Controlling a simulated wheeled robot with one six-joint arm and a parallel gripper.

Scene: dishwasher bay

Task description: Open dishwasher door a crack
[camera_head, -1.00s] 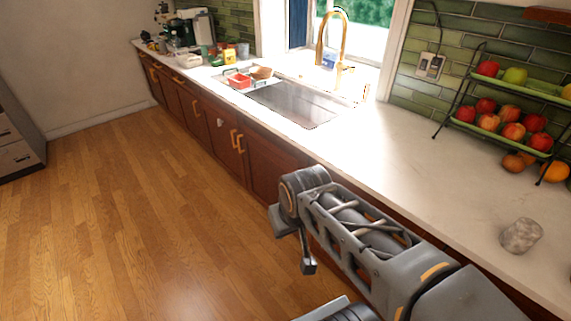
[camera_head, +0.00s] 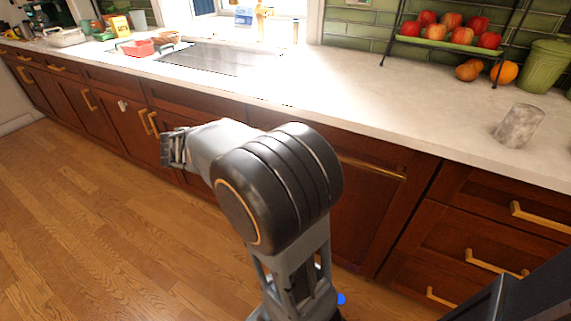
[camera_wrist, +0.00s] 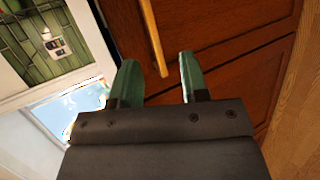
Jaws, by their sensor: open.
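A wide dark red-brown wooden front with a long horizontal gold handle (camera_head: 372,168) sits under the counter, right of my arm, and looks like the dishwasher door (camera_head: 365,215). It appears shut, and my arm hides its left part. My gripper (camera_head: 172,148) is left of this front, before the cabinets, apart from its handle. In the wrist view my gripper (camera_wrist: 158,60) is open, with two green fingers and nothing between them. A gold handle bar (camera_wrist: 152,35) on a wooden front lies beyond the fingertips; I cannot tell which front it belongs to.
The white counter (camera_head: 420,115) runs above the fronts, with a grey cup (camera_head: 518,126) near its edge. Drawers with gold handles (camera_head: 497,264) are at the right. Cabinets with gold handles are at the left. The wooden floor (camera_head: 110,235) at left is clear.

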